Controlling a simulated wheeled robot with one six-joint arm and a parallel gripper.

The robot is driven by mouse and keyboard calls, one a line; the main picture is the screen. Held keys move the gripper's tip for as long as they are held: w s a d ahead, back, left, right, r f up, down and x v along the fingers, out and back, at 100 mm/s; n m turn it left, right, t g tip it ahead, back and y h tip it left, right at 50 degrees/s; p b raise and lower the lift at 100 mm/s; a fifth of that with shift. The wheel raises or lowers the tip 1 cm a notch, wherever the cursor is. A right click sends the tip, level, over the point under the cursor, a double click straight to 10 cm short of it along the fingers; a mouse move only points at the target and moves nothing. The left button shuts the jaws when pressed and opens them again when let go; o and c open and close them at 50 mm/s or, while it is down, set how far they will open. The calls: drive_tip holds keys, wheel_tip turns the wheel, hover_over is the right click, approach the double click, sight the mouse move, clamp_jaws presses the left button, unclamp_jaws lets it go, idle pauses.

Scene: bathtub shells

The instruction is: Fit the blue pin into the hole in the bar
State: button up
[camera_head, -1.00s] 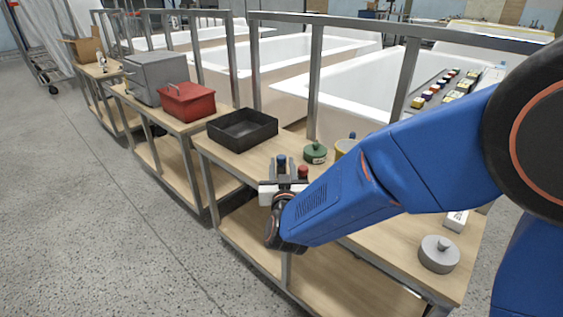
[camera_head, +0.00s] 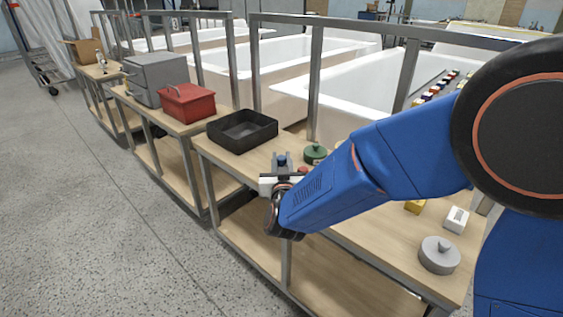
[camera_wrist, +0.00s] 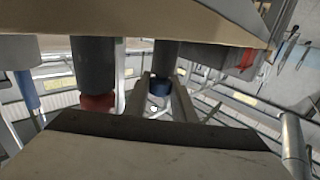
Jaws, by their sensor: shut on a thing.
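The blue pin (camera_head: 282,158) shows its blue top just above my gripper (camera_head: 282,172) in the head view, near the bench's front edge. In the wrist view, its blue end (camera_wrist: 158,87) sits between the two fingers of my gripper (camera_wrist: 161,97), which are shut on it. A grey shaft joins that blue end. A red-topped pin (camera_head: 303,170) is close to the right, partly hidden by my arm; its red end (camera_wrist: 97,101) also shows in the wrist view, clear of the fingers. I cannot make out the bar or its hole.
A black tray (camera_head: 243,131) and a green lidded disc (camera_head: 315,153) stand behind my gripper. A grey knobbed disc (camera_head: 439,255), white block (camera_head: 456,219) and yellow block (camera_head: 415,207) lie to the right. A metal rail (camera_head: 314,75) runs behind the bench.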

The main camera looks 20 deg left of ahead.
sight(281, 157)
wheel_tip(281, 157, up, 10)
drive_tip(key=shift+f, duration=0.1)
idle(0.4)
drive_tip(key=shift+s, duration=0.1)
